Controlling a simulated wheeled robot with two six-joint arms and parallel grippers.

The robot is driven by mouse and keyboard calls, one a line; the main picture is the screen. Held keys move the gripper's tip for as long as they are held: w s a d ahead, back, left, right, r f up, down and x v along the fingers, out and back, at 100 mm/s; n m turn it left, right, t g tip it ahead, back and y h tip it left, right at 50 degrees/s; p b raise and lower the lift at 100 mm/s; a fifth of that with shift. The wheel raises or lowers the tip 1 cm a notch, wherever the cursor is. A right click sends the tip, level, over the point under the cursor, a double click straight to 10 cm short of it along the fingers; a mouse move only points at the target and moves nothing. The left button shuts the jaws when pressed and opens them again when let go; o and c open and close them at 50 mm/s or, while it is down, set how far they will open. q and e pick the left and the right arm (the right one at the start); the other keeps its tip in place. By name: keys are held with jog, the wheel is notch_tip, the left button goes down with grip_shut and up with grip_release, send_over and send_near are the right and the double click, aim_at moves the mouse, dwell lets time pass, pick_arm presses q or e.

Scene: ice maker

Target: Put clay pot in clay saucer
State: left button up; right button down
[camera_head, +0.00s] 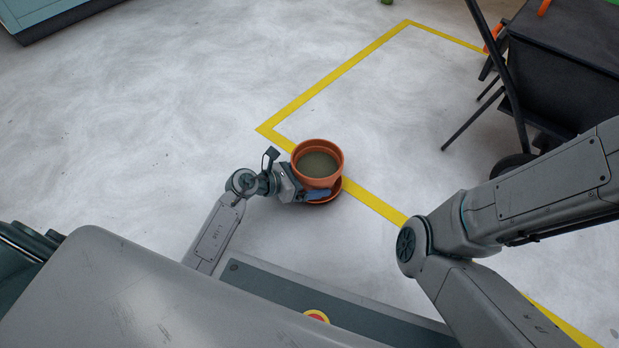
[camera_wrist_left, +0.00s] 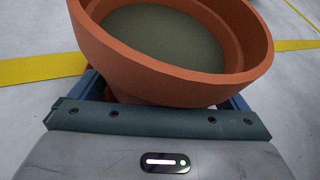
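The clay pot (camera_head: 318,176) is an orange-brown pot with a wide rim and dark soil-like fill. In the head view it is roughly upright over the clay saucer (camera_head: 334,191), a shallow orange-brown dish on the floor. The pot covers most of the saucer, and I cannot tell whether its base touches it. My left gripper (camera_head: 316,194) is shut on the pot, low on its body. In the left wrist view, blue fingers flank the pot (camera_wrist_left: 150,77) below its rim; the fingertips are hidden. My right gripper is out of view.
A yellow floor line (camera_head: 340,75) runs beside and behind the pot. A dark wheeled cart (camera_head: 565,65) with orange handles stands at the upper right. A teal-edged unit (camera_head: 50,15) is at the upper left. The grey floor left of the pot is clear.

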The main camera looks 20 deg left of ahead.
pick_arm(q)
jog(key=shift+s+a+r+p, duration=0.2)
jog(key=shift+a+p, duration=0.05)
jog(key=shift+p, duration=0.1)
jog(key=p+v, duration=0.5)
jog(key=v, duration=0.5)
jog(key=shift+s+a+r, duration=0.15)
jog(key=shift+s+a, duration=0.05)
jog(key=shift+s+a+r, duration=0.1)
jog(key=shift+s+a, duration=0.15)
